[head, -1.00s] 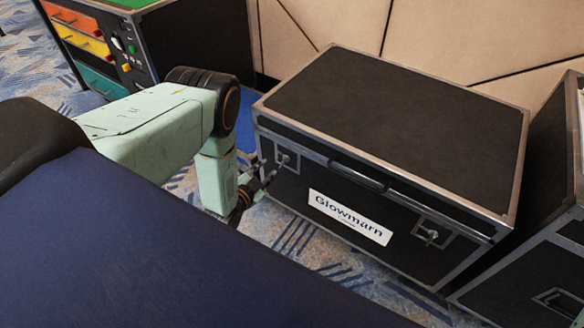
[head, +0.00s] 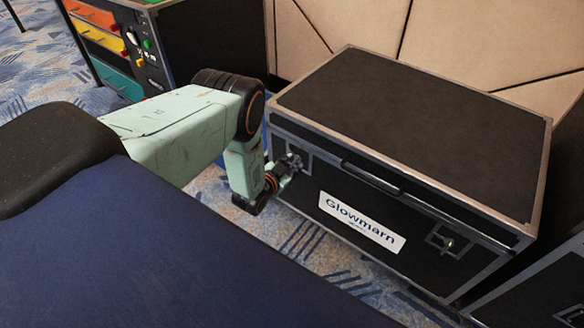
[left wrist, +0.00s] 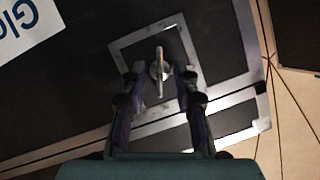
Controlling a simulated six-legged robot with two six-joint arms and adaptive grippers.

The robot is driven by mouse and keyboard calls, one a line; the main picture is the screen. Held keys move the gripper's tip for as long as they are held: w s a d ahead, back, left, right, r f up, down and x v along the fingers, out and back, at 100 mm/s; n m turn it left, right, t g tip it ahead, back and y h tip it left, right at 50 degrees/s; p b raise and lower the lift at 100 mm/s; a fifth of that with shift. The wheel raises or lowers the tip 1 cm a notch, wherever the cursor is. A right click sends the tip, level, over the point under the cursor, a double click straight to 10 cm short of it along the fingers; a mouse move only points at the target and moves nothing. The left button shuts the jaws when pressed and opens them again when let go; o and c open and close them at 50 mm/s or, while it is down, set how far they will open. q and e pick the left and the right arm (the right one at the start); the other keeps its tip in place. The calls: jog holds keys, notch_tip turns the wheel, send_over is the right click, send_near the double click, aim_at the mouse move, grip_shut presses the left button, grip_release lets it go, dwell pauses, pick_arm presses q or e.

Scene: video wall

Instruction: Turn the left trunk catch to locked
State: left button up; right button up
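The black trunk (head: 420,130) has metal edges and a white "Glowmarn" label on its front. Its left catch (left wrist: 160,66) is a small metal turn-handle in a square metal-framed recess. In the head view my left gripper (head: 293,163) is at this catch and hides most of it. In the left wrist view the left gripper (left wrist: 163,75) is open, with one finger on each side of the catch handle. I cannot tell whether the fingers touch it. The right catch (head: 448,243) shows on the trunk's front. My right gripper is not in view.
Another black case (head: 535,285) stands close to the trunk at the lower right. A cabinet with orange, yellow and teal drawers (head: 100,40) is at the back left. A beige panelled wall (head: 460,40) is behind. Patterned carpet (head: 315,245) lies before the trunk.

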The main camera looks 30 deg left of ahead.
pick_arm(q)
jog(key=shift+w, duration=0.2)
jog(key=c, duration=0.6)
jog(key=shift+r, duration=0.1)
grip_shut()
jog(key=shift+r, duration=0.1)
